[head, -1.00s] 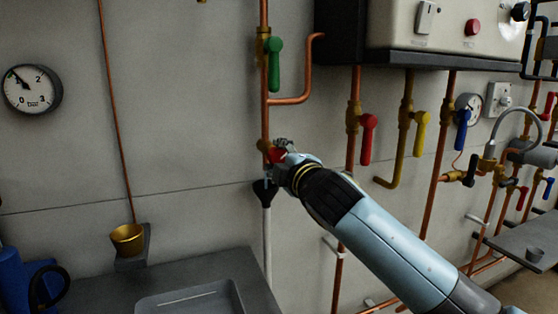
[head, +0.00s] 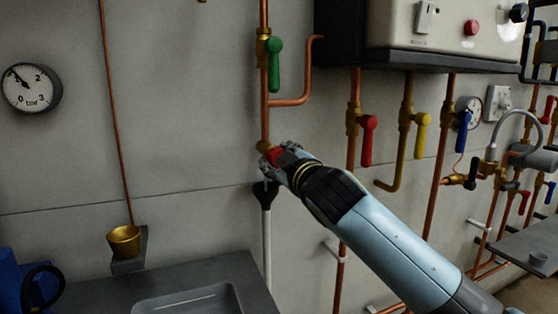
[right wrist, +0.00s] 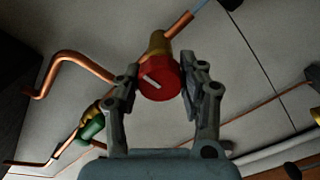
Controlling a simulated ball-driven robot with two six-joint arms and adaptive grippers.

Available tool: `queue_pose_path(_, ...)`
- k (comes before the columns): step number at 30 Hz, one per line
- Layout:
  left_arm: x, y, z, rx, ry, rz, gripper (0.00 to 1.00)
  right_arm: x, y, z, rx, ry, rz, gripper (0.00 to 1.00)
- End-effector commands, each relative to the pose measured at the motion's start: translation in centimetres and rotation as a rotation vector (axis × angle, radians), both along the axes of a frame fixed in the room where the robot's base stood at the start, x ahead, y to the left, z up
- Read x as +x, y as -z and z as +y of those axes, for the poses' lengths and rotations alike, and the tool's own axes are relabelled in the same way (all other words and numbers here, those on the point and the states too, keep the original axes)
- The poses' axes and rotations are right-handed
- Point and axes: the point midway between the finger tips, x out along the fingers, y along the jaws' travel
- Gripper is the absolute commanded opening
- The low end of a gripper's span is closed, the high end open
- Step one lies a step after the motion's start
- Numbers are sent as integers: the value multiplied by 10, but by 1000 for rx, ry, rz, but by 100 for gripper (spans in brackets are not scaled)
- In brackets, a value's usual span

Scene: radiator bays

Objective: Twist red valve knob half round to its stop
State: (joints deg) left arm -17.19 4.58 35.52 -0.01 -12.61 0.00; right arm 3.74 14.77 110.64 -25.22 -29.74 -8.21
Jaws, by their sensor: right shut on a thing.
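The red valve knob (right wrist: 159,79) is a round red cap with a white mark on its face, on a brass fitting of a copper pipe. The white mark runs slantwise in the right wrist view. In the head view the knob (head: 275,156) is mostly hidden by my right gripper (head: 272,158). In the right wrist view my right gripper (right wrist: 158,84) has one finger on each side of the knob and is shut on it. My left gripper is in neither view.
A green lever valve (head: 274,66) sits above on the same pipe. A red lever (head: 367,139) and a yellow lever (head: 419,133) hang to the right under a boiler box (head: 440,35). A black funnel (head: 265,192) is just below the knob. A pressure gauge (head: 32,89) is at left.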

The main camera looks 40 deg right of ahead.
Motion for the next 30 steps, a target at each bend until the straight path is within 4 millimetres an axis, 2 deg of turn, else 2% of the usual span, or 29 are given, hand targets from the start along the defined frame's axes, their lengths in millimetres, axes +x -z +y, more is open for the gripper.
queue_pose_path(13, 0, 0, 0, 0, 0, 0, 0, 0, 3, 0, 11, 1, 4, 8)
queue_pose_path(14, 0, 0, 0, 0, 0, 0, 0, 0, 3, 0, 11, 1, 5, 41)
queue_pose_path(19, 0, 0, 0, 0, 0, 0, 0, 0, 2, 0, 11, 1, 2, 64)
queue_pose_path(27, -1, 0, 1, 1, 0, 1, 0, -1, 1, 0, 10, 1, 0, 65)
queue_pose_path(30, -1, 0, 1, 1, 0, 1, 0, -7, 2, 2, 10, -1, 1, 65)
